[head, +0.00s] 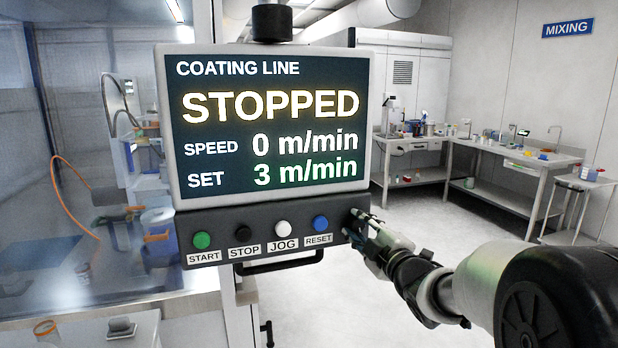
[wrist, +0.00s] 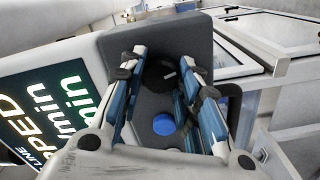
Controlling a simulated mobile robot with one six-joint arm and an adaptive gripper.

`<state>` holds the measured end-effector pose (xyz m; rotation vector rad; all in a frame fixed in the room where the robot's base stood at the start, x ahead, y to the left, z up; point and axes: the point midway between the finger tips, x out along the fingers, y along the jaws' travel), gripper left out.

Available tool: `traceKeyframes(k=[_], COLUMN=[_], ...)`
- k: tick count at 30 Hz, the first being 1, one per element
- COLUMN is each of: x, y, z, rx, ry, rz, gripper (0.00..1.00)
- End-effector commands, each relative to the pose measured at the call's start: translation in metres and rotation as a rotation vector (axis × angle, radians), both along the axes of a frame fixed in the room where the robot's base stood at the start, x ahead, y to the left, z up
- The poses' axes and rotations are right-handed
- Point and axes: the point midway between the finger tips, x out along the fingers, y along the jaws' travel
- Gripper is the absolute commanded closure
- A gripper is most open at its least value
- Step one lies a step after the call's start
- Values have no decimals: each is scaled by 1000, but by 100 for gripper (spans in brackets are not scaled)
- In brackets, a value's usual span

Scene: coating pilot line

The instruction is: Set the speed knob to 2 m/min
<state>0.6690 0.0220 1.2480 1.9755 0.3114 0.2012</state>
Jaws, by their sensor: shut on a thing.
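The display (head: 268,122) reads STOPPED, speed 0 m/min and set 3 m/min. Below it is a dark button panel (head: 262,255). My gripper (head: 355,226) is at the right end of this panel, to the right of the blue RESET button (head: 320,223). In the wrist view, the fingers of my gripper (wrist: 168,66) stand on both sides of the black speed knob (wrist: 157,78) and are shut on it. A short pale mark shows on the knob. The gripper hides the knob in the head view.
Green START (head: 202,240), black STOP (head: 243,235) and white JOG (head: 282,228) buttons line the panel. A handle (head: 280,265) is under it. A glazed enclosure stands at left. Benches (head: 520,163) stand at the back right, with clear floor before them.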

Motion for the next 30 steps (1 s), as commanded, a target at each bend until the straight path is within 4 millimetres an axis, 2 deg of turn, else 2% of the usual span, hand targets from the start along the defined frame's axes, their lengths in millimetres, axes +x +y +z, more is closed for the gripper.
traceKeyframes(k=[7, 13, 25, 30], x=[0, 0, 0, 0], y=[0, 0, 0, 0], z=[-3, 0, -1, -1], rx=[-117, -373, -431, -611], ry=[-40, -120, -138, -197], rz=[0, 0, 0, 0], gripper=[100, 100, 100, 100])
